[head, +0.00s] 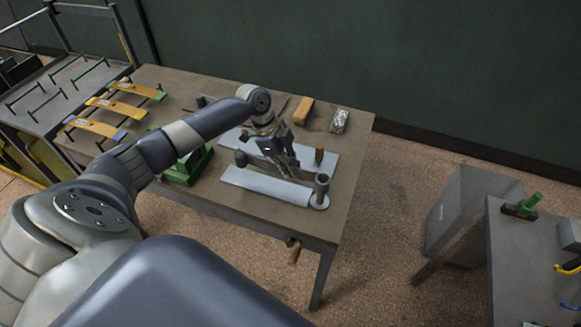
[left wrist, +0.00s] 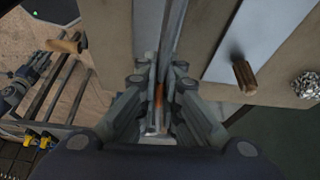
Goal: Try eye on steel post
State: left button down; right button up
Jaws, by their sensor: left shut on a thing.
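My left gripper (head: 290,167) is over the bench, beside the steel post (head: 321,187), a grey upright cylinder near the bench's right end. In the left wrist view its fingers (left wrist: 158,120) are shut on a narrow grey part (left wrist: 172,30) with a small orange-brown patch between the fingers. The fingers hide most of the held part; I cannot make out its eye. The post stands at the round end of a pale strip (head: 262,186), apart from the fingers.
A brown wooden peg (head: 319,156) stands on a second pale plate (head: 320,170) behind. A wooden block (head: 303,111) and a crumpled silvery thing (head: 339,121) lie at the back. A green block (head: 187,168) and yellow strips (head: 98,128) are left.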

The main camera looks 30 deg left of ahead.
pick_arm(q)
jog(key=shift+f+b, duration=1)
jog(key=shift+f, duration=0.6)
jog(key=shift+f+b, duration=0.95)
jog(key=shift+f, duration=0.55)
jog(key=c, duration=1.7)
grip_release()
jog(key=shift+s+f, duration=0.1)
jog(key=shift+s, duration=0.05)
jog(key=v, duration=1.2)
